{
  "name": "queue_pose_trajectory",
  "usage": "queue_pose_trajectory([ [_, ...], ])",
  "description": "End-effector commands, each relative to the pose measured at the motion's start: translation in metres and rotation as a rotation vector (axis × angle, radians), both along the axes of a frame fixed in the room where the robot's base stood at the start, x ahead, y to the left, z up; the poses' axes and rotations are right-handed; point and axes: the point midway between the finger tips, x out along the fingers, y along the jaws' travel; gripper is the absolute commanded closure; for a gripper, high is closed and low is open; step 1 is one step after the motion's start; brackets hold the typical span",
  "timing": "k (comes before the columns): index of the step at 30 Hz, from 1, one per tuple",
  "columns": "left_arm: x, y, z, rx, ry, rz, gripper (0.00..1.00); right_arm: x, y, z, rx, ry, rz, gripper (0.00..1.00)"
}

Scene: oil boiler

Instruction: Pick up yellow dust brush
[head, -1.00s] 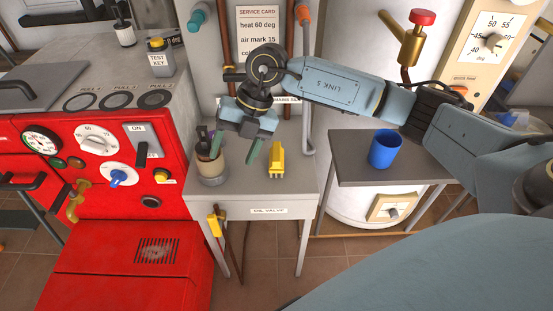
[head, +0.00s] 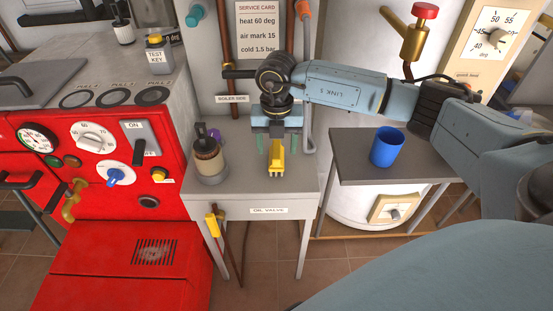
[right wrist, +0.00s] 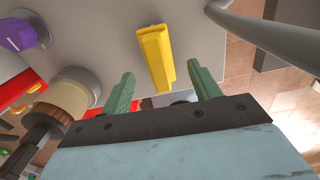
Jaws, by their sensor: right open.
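The yellow dust brush (head: 277,163) lies on the small grey table (head: 240,196) marked OIL VALVE, right of the round jar. My right gripper (head: 277,143) is open and empty at the brush's far end, with one green finger to each side of it in the picture. In the right wrist view the brush (right wrist: 156,60) shows between and beyond the two open fingers (right wrist: 161,73). I cannot tell exactly how high the fingers are above the table. My left gripper is not in view.
A jar (head: 208,160) with a purple-topped item stands left of the brush. A grey pipe (head: 309,120) runs just right of the gripper. A blue cup (head: 386,147) stands on the dark side table (head: 350,180). The red boiler (head: 110,215) is to the left.

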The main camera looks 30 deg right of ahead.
Motion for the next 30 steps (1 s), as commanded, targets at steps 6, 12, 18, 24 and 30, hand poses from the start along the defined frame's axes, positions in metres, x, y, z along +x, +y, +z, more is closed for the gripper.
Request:
queue_pose_trajectory([
  [6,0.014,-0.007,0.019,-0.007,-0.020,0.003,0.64,0.005,-0.002,-0.029,-0.001,0.003,-0.001,0.38],
  [12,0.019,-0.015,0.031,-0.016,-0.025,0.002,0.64,0.005,-0.002,-0.046,0.001,0.001,0.001,0.38],
  [18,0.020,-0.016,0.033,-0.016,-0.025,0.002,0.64,0.005,-0.002,-0.047,0.001,0.001,0.000,0.38],
  [24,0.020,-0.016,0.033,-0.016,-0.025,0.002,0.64,0.005,-0.002,-0.047,0.001,0.001,0.000,0.58],
  [30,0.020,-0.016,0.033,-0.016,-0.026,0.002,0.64,0.005,-0.002,-0.046,0.001,0.001,0.000,0.84],
])
